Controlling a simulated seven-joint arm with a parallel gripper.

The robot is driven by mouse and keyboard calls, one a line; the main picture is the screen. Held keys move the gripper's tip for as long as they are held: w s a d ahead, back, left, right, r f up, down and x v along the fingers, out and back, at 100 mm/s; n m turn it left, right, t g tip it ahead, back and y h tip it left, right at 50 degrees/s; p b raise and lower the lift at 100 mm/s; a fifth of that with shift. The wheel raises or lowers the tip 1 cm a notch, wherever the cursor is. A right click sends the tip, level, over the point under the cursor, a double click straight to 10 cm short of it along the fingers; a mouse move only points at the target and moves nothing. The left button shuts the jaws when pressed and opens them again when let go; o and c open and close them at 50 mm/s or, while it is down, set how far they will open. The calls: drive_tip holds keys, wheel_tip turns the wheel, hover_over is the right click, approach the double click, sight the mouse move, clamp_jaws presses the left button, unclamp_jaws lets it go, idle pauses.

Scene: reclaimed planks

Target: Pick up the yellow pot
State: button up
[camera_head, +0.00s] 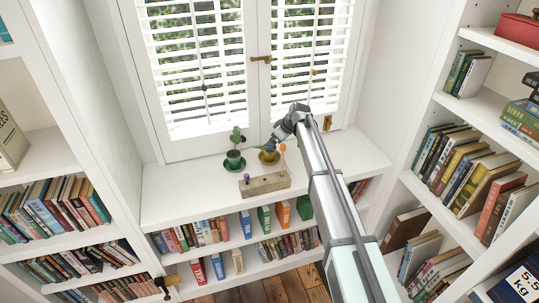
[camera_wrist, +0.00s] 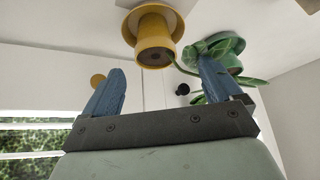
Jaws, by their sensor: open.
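The yellow pot (camera_head: 268,157) stands on a yellow saucer on the white window sill, partly hidden by my gripper. In the wrist view the yellow pot (camera_wrist: 154,42) shows beyond the fingertips, with its dark opening facing the lower part of the picture. My gripper (camera_head: 276,143) is close above and behind the pot in the head view. Its two blue fingers (camera_wrist: 161,72) are spread apart, with nothing held between them. I cannot tell the exact gap to the pot.
A green pot (camera_head: 233,161) with a cactus-like plant stands left of the yellow pot; it is near my right-hand finger in the wrist view (camera_wrist: 222,50). A wooden block (camera_head: 264,185) with pegs lies in front. Shuttered windows (camera_head: 195,65) rise behind; bookshelves flank both sides.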

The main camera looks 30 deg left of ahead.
drive_tip(key=shift+x, duration=1.2)
drive_tip(key=shift+w+x, duration=0.2)
drive_tip(key=shift+x, duration=1.1)
drive_tip(key=shift+w+x, duration=0.15)
drive_tip(key=shift+x, duration=1.1)
drive_tip(key=shift+a+r, duration=0.1)
drive_tip(key=c, duration=1.4)
drive_tip(key=shift+c, duration=0.2)
drive_tip(key=shift+r, duration=0.15)
wheel_tip(320, 180, up, 13)
drive_tip(key=shift+f, duration=0.25)
